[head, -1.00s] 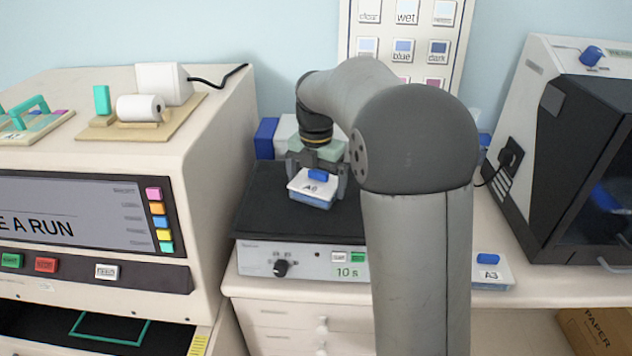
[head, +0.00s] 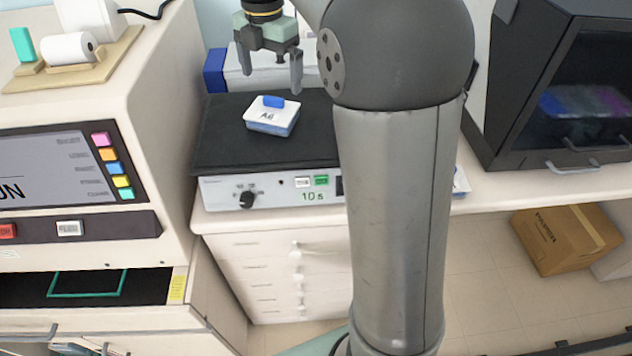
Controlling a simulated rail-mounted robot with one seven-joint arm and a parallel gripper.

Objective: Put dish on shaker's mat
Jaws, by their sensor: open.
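The dish (head: 271,120) is a small clear box with a white lid, a blue knob and a label that seems to start with A. It rests on the black mat (head: 225,145) of the shaker (head: 272,190), slightly turned. The shaker's front panel has a black dial, a green button and a "10 s" mark. My gripper (head: 270,80) is open and empty above and behind the dish, with a clear gap between fingers and dish. My arm hides the right end of the shaker.
A large white machine (head: 150,130) with a screen stands at the left, its lower tray open. A black-fronted cabinet (head: 560,110) stands at the right. A blue and white box (head: 240,70) is behind the shaker. A cardboard box (head: 565,238) sits below the bench.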

